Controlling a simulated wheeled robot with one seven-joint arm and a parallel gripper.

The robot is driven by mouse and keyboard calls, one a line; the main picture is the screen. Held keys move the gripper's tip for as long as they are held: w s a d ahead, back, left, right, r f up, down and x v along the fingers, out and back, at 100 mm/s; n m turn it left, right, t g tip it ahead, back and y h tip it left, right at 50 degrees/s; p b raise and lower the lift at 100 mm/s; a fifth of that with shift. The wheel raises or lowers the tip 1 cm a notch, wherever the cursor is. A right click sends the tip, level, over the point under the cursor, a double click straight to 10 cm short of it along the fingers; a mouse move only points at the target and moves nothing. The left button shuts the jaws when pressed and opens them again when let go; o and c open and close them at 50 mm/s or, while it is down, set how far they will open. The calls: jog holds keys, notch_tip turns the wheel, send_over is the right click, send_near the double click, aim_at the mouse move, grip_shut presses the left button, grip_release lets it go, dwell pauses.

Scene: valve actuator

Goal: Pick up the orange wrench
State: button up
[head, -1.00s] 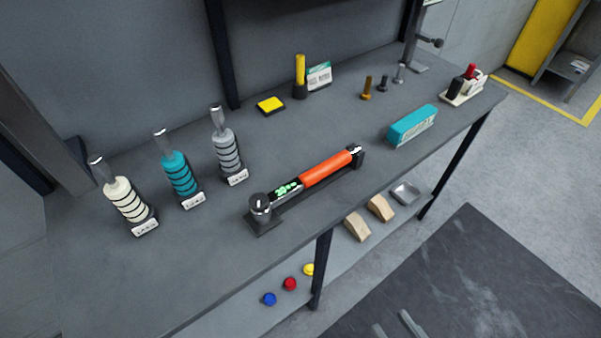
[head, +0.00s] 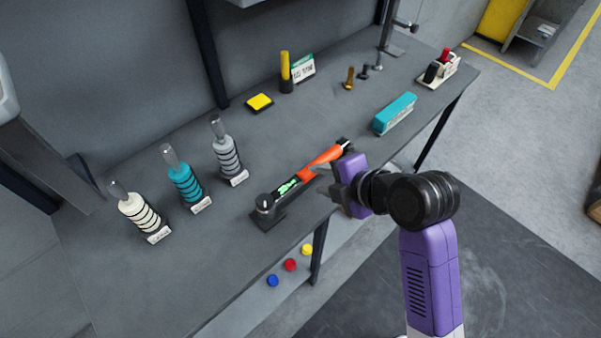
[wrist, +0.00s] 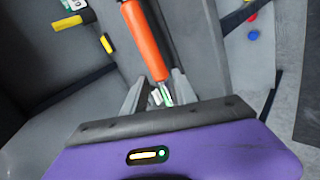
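The orange wrench (head: 318,161) lies along the front part of the grey bench, in a dark holder. Its orange handle points to the back right, and its lit green display and round head are at the front left. My gripper (head: 322,178) is at the wrench's front side, near the handle, and hides part of it. In the wrist view the orange wrench (wrist: 145,40) runs down between the two grey fingers of my gripper (wrist: 158,80). The fingers are apart, with the display end showing between them. I cannot tell whether they touch it.
A teal box (head: 395,114) lies on the bench right of the wrench. White, teal (head: 184,185) and grey ringed tools stand to the left. A yellow pad (head: 260,103) and a yellow-handled tool (head: 285,70) are behind. Small coloured knobs (head: 290,265) sit below the bench's front edge.

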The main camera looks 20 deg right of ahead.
aim_at(309, 174)
jog(key=w+f, duration=0.1)
jog(key=w+a+f+n+p, duration=0.1)
jog(key=w+f, duration=0.1)
jog(key=w+f+n, duration=0.1)
jog(key=w, duration=0.1)
jog(key=shift+w+a+f+g+p, duration=0.15)
jog(key=shift+w+f+g+p, duration=0.1)
jog(key=shift+g+p, duration=0.15)
jog(key=shift+c, duration=0.4)
jog(key=shift+r, duration=0.1)
grip_shut()
